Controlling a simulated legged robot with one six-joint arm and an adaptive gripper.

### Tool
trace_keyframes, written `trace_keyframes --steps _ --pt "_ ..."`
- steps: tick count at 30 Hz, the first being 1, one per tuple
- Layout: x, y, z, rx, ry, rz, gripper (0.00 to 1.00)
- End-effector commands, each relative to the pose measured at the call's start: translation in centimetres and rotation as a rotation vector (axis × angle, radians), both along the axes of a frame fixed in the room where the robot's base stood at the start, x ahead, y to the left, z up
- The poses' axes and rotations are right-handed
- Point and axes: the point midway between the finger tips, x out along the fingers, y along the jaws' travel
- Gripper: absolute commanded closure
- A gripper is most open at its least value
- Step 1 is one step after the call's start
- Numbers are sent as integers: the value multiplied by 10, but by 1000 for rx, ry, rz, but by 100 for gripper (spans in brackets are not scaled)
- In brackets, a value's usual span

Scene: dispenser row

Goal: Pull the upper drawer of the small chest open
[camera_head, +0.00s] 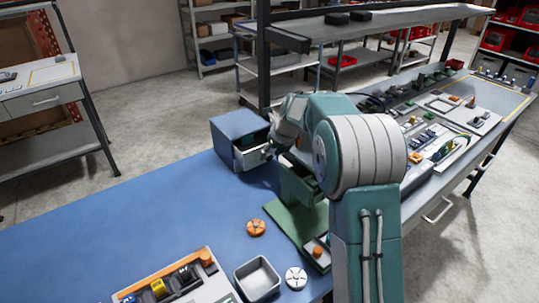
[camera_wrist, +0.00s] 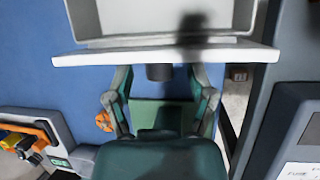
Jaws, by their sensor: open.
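The small blue chest (camera_head: 236,126) stands at the back of the blue bench top. Its upper drawer (camera_head: 252,157) is out from the body, and its light interior shows from above in the wrist view (camera_wrist: 165,22). A dark round handle (camera_wrist: 159,72) sticks out from the drawer's pale front edge. My gripper (camera_wrist: 160,78) is open, with one finger on each side of the handle; I cannot tell whether either touches it. In the head view my gripper (camera_head: 270,151) is at the drawer front, partly hidden by my arm.
A green stand (camera_head: 289,222) is beneath my arm. An orange round part (camera_head: 256,228), a grey bin (camera_head: 257,296), a white round part (camera_head: 295,278) and a tray of parts (camera_head: 205,290) lie nearer. The bench left of the chest is clear.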

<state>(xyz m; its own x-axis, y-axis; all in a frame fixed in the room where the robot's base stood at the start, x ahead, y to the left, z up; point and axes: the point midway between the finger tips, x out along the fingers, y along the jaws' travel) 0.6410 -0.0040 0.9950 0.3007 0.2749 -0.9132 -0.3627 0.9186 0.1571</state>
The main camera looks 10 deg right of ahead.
Motion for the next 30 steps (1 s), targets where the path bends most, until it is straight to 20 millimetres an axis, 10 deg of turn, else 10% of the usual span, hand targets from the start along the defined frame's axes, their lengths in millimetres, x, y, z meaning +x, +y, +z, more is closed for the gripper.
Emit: trace_keyframes --steps 10,15,30 --pt "2 2 -5 0 -1 0 29" --pt "2 2 -5 0 -1 0 100" --pt "-24 -9 -6 0 2 0 100"
